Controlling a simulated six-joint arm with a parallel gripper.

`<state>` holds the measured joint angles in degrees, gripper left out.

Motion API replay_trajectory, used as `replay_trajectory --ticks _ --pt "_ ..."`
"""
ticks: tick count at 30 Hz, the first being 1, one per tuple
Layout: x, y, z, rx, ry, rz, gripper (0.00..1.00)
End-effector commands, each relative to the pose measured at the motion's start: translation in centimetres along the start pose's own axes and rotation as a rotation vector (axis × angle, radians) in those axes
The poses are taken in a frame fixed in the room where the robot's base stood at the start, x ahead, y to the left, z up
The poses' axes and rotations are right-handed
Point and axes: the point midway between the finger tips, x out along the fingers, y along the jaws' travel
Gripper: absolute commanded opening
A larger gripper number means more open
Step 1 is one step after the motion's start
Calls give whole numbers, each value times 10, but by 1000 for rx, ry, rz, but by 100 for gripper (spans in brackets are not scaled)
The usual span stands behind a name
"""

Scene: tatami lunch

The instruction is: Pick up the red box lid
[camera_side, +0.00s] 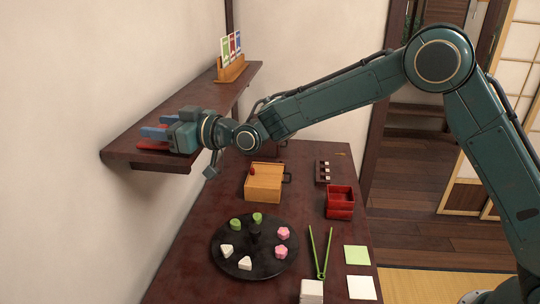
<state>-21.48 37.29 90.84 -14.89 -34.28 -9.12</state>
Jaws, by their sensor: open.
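The red box lid (150,146) is a thin red shape on the near end of the dark wall shelf (135,124). It is partly hidden by my gripper (155,126), whose blue fingers point left above it. The gripper is open; I cannot tell whether a finger touches the lid. The red box (341,211) stands on the table at the right, with its open top showing compartments.
A wooden stand with coloured cards (232,69) is farther back on the shelf. On the table are a round black tray (225,262) with several sweets, a wooden box (264,188), green tongs (320,256) and square papers (357,255). The wall is close beside the shelf.

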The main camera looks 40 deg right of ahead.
Motion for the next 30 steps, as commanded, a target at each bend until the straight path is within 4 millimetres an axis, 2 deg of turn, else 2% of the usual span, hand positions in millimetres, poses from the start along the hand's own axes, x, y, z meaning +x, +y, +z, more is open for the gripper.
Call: replay_trajectory --ticks 6,13,23,30 --pt "0 0 0 0 0 0 44" --pt "0 0 0 0 0 0 0" --pt "0 0 -2 0 1 0 0" --pt "-1 0 -16 -1 4 -1 0"
